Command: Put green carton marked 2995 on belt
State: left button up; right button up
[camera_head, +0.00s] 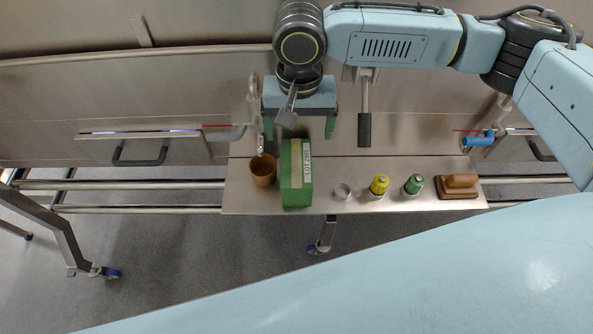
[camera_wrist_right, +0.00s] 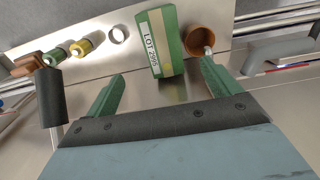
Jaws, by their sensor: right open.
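The green carton (camera_head: 290,178) stands on a steel shelf (camera_head: 400,168), with a white label on its top. In the right wrist view the label on the green carton (camera_wrist_right: 169,53) reads LOT 2995. My right gripper (camera_head: 299,131) is open and empty, at the carton's wall-side end. In the right wrist view its green fingers (camera_wrist_right: 162,72) are spread wide, with the carton beyond them and no contact visible. My left gripper is not in view. I cannot make out a belt with certainty.
A brown cup (camera_head: 263,170) stands close left of the carton. To its right are a metal ring (camera_head: 343,191), a yellow spool (camera_head: 379,185), a green spool (camera_head: 413,185) and a brown block-like tool (camera_head: 458,186). A black-handled lever (camera_head: 364,128) hangs behind the shelf.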

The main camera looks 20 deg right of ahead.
aim_at(296, 162)
notch_tip(296, 162, down, 8)
jog(key=shift+r, duration=0.25)
jog(key=f, duration=0.5)
jog(key=shift+w+a+f, duration=0.15)
jog(key=shift+w, duration=0.15)
jog(key=c, duration=1.4)
jog(key=shift+c, duration=0.5)
jog(key=shift+r+b, duration=0.2)
jog(key=shift+b, duration=0.1)
